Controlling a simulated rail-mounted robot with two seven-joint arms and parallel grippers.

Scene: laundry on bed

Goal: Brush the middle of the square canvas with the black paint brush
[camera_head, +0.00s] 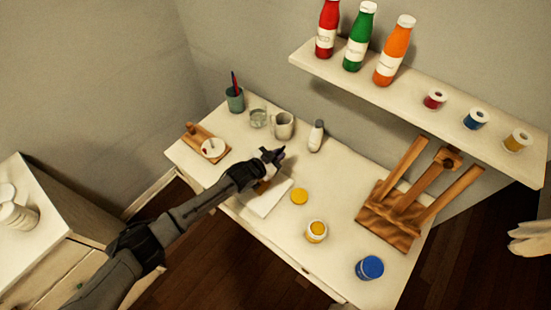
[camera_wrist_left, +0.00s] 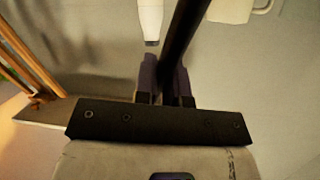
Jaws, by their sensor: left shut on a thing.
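A flat white square (camera_head: 268,198), which looks like the canvas, lies on the table, partly hidden under my left arm. My left gripper (camera_head: 272,156) is above the table, just behind the white square. In the left wrist view my left gripper (camera_wrist_left: 165,95) is shut on a dark stick, the black paint brush (camera_wrist_left: 187,35), which extends up past the fingers. The brush is hard to make out in the head view, and its bristle end cannot be seen clearly.
On the table (camera_head: 270,235) stand a mug (camera_head: 283,125), a glass (camera_head: 258,118), a pencil cup (camera_head: 235,100), a white bottle (camera_head: 316,136), a yellow jar (camera_head: 316,231), a blue jar (camera_head: 369,268) and a wooden easel (camera_head: 395,205). A shelf (camera_head: 440,120) with bottles overhangs the back.

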